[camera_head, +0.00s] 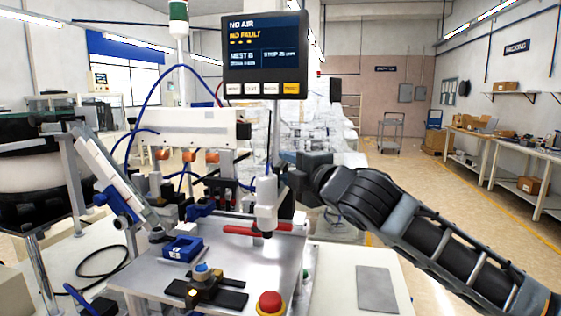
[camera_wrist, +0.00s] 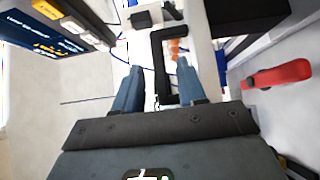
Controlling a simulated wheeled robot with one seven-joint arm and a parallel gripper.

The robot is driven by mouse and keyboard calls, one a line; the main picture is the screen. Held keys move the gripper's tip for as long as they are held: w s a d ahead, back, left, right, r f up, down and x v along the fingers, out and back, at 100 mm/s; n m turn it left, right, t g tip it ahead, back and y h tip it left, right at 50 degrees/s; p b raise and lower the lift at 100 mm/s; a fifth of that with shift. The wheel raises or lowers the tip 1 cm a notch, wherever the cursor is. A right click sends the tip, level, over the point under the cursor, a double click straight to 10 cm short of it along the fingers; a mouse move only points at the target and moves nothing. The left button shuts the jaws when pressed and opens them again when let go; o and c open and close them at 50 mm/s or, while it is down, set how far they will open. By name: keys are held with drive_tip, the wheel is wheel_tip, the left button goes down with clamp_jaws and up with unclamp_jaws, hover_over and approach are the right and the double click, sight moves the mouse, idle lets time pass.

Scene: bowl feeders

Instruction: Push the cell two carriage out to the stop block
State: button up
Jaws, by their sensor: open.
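My gripper (camera_head: 290,178) is at the end of the arm reaching in from the right, behind the white upright cylinder. In the wrist view its two blue-grey fingers (camera_wrist: 158,66) are apart. A black C-shaped handle (camera_wrist: 157,50) shows between and beyond the fingers; contact cannot be told. A white horizontal unit (camera_head: 185,125) with orange parts below it stands left of my gripper. I cannot tell which part is the cell two carriage or which is the stop block.
A display (camera_head: 264,55) reading "NO AIR, NO FAULT" stands above my gripper; it also shows in the wrist view (camera_wrist: 38,45). A red lever (camera_head: 243,230), white cylinder (camera_head: 267,203), blue block (camera_head: 183,248) and red button (camera_head: 270,302) are on the metal plate (camera_head: 222,262).

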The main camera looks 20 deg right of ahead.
sight(284, 165)
drive_tip(key=shift+x, duration=1.65)
clamp_jaws()
